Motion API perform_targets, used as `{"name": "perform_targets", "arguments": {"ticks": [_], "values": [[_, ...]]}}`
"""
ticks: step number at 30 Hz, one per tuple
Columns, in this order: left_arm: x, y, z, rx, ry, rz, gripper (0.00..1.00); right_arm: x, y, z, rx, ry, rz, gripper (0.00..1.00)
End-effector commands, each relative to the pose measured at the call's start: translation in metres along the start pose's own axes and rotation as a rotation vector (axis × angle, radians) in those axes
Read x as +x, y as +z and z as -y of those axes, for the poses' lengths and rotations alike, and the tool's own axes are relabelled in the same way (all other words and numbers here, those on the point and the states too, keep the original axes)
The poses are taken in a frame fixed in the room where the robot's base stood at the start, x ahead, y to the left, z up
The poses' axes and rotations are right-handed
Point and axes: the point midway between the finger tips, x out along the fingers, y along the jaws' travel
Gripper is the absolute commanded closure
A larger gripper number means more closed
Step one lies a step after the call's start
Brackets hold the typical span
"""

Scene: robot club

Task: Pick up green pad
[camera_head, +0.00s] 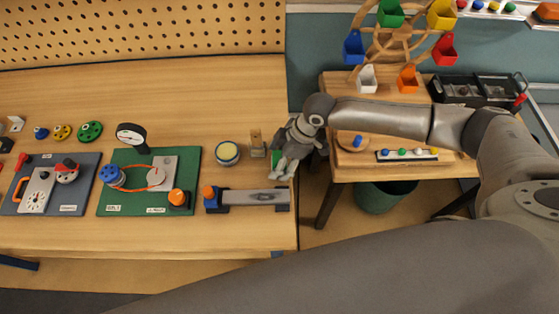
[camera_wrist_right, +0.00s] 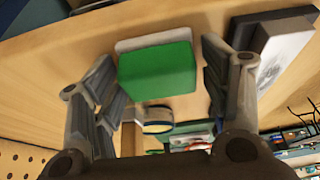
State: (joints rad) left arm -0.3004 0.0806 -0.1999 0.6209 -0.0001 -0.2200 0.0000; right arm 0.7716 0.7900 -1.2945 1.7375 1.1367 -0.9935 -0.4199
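The green pad (camera_wrist_right: 157,70) is a flat green block with a pale layer along one edge. In the right wrist view it lies between the two fingers of my right gripper (camera_wrist_right: 161,85), with gaps visible on both sides. In the head view, my right gripper (camera_head: 283,168) reaches down at the right end of the workbench. Only a small green part of the pad (camera_head: 276,157) shows beside the fingers; the rest is hidden. The right gripper is open around the pad. My left gripper is not in view.
On the workbench (camera_head: 150,232), a small wooden stand (camera_head: 257,146), a round yellow-topped tin (camera_head: 228,153) and a grey bar fixture (camera_head: 255,197) are close to the right gripper. A green board (camera_head: 125,205) lies further left. A side table (camera_head: 345,173) stands right, across a gap.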

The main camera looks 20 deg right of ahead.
Motion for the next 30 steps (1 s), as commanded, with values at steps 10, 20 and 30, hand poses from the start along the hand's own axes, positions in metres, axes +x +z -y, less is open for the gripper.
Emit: {"name": "perform_targets", "arguments": {"ticks": [10,20,30], "values": [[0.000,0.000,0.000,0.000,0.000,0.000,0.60,-0.001,0.000,0.000,0.000,0.000,0.000,0.66],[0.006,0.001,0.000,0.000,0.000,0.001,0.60,-0.008,-0.004,-0.001,0.000,0.001,-0.002,0.66],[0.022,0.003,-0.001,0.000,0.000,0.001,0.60,-0.053,-0.028,0.024,-0.006,0.001,-0.004,0.66]]}}
